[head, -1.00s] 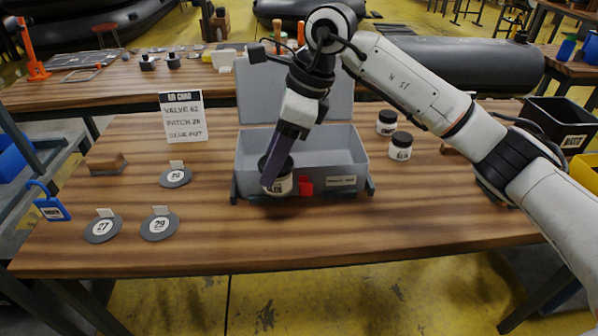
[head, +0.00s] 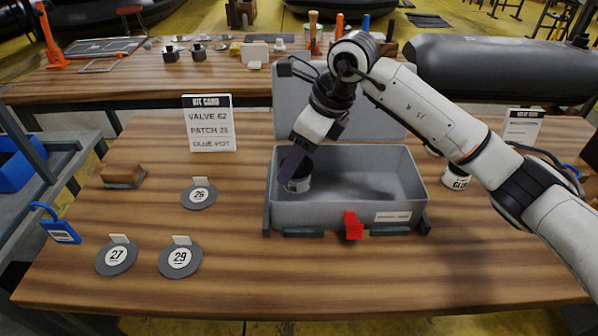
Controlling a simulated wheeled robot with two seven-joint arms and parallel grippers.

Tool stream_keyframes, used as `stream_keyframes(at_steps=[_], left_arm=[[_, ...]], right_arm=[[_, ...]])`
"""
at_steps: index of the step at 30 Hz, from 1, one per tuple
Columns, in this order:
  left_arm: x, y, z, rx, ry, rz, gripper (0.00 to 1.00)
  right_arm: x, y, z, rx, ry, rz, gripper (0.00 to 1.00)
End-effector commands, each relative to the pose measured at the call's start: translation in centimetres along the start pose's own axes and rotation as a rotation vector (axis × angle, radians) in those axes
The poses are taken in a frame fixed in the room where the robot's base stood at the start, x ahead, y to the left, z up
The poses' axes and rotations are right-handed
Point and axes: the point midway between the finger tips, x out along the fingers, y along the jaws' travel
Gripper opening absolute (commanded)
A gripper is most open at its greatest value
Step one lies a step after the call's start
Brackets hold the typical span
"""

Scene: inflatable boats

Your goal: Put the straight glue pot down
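A white glue pot (head: 300,184) with a dark lid is inside the grey kit box (head: 350,214), at its left end. My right gripper (head: 294,168) reaches down over it from the upper right. Its dark finger lies against the pot's left side, and it appears shut on the pot. The other finger is hidden, and I cannot tell whether the pot touches the box floor. The rest of the box looks empty. A kit card (head: 210,124) behind reads valve 62, a patch and glue pot. My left gripper is not in view.
Grey patch discs 26 (head: 199,194), 27 (head: 117,256) and 29 (head: 180,258) lie left of the box. A red latch (head: 353,226) is on the box front. The front table strip is clear.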

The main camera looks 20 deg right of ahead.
Motion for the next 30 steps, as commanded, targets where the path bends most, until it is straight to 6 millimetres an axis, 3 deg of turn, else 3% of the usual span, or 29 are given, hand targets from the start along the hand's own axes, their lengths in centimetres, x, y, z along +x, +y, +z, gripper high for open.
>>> stream_keyframes(at_steps=[9, 19, 20, 30], left_arm=[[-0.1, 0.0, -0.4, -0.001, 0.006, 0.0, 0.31], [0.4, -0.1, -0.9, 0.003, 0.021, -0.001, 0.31], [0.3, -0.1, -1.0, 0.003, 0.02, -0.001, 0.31], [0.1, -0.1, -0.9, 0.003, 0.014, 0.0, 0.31]], right_arm=[[3.4, 0.1, -1.4, 0.0, 0.0, 0.002, 0.26], [3.8, 0.0, -1.5, -0.001, -0.001, 0.0, 0.26], [3.7, 0.0, -1.5, -0.001, 0.0, 0.0, 0.57], [3.4, 0.0, -1.4, 0.0, 0.0, 0.0, 0.6]])
